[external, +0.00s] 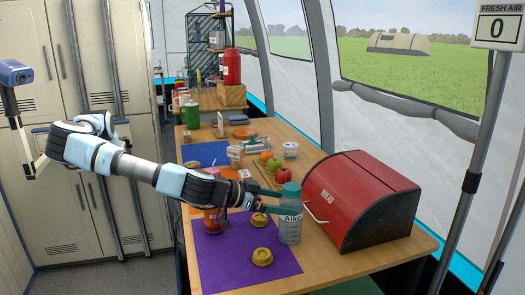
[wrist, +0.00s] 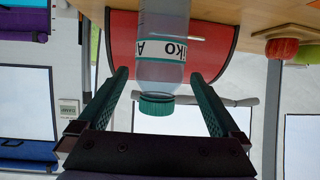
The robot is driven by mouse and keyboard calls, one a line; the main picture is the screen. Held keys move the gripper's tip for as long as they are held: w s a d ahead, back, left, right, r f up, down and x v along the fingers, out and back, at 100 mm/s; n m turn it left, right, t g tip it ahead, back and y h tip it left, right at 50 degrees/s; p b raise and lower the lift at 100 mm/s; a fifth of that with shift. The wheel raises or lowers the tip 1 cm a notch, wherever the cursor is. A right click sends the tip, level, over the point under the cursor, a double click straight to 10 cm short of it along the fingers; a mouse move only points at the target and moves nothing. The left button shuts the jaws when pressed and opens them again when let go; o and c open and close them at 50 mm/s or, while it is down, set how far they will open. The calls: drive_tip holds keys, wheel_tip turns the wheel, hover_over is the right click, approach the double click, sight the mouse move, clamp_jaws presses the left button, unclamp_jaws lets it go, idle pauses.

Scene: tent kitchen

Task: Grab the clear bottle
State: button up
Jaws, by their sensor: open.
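The clear bottle (external: 290,228) stands upright on the table, at the right edge of the purple mat. It has a green cap and a white label with dark letters. In the wrist view, which is upside down, the bottle (wrist: 160,68) shows between my two teal fingers, its cap pointing down the picture. My gripper (external: 280,199) is open and level at the bottle's upper part. In the wrist view my gripper (wrist: 159,75) has a finger on each side of the bottle, with gaps visible on both sides. Part of the bottle's upper side is hidden by a finger in the external view.
A red bread box (external: 362,195) stands close right of the bottle. Yellow ring-like items (external: 262,257) lie on the purple mat (external: 220,262). A red cup (external: 212,220) stands under my arm. Apples (external: 283,176) lie behind the bottle. The mat's front part is clear.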

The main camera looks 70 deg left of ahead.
sight(300, 207)
drive_tip(key=shift+f+p+x, duration=0.2)
drive_tip(key=shift+p+x, duration=0.75)
drive_tip(key=shift+x, duration=2.45)
drive_tip(key=shift+s, duration=0.1)
drive_tip(key=c, duration=1.2)
drive_tip(key=shift+r, duration=0.1)
drive_tip(key=shift+c, duration=0.2)
